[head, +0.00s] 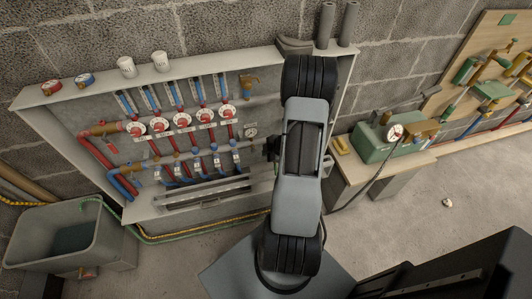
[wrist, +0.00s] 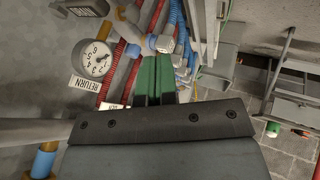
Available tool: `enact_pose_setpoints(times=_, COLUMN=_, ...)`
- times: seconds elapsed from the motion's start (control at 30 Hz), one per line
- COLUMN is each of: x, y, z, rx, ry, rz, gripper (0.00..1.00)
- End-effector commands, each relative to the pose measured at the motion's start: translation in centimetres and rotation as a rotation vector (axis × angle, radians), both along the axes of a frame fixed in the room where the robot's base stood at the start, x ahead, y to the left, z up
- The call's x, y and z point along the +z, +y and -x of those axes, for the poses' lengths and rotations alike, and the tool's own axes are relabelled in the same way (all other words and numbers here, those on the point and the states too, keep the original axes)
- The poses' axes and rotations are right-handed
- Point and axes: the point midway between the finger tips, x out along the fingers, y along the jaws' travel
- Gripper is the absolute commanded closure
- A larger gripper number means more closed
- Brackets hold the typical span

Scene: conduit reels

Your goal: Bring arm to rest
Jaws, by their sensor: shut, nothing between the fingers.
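My arm (head: 299,165) stands folded in the middle of the head view, in front of the right part of an open manifold cabinet (head: 200,70). My gripper (wrist: 155,68) shows in the wrist view as two green fingers side by side, shut with nothing held. The fingers point toward the cabinet's pipes; whether they touch anything cannot be told. In the head view the fingers are hidden by my arm.
A round gauge (wrist: 97,58) and a RETURN label (wrist: 86,84) are left of the fingers. Red and blue pipes (head: 180,145) fill the cabinet. A grey bin (head: 105,245) stands left, a green machine (head: 385,140) on a bench right. Floor (head: 440,200) is mostly clear.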

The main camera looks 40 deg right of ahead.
Motion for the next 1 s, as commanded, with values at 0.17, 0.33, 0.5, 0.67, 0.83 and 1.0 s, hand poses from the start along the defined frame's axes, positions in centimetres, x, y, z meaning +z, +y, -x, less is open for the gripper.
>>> enact_pose_setpoints(times=0.17, x=0.0, y=0.0, z=0.0, rx=0.0, ry=0.0, rz=0.0, gripper=1.0)
enact_pose_setpoints(times=0.33, x=0.0, y=0.0, z=0.0, rx=0.0, ry=0.0, rz=0.0, gripper=1.0)
enact_pose_setpoints(times=0.5, x=-0.1, y=-0.1, z=0.1, rx=-0.011, ry=0.008, rz=0.001, gripper=1.0)
enact_pose_setpoints(times=0.67, x=-1.2, y=-1.9, z=1.4, rx=-0.155, ry=0.107, rz=0.038, gripper=1.0)
enact_pose_setpoints(times=0.83, x=-0.4, y=-4.8, z=5.2, rx=-0.55, ry=0.298, rz=0.096, gripper=1.0)
enact_pose_setpoints(times=1.0, x=7.2, y=-2.8, z=7.2, rx=-0.95, ry=0.43, rz=0.117, gripper=1.0)
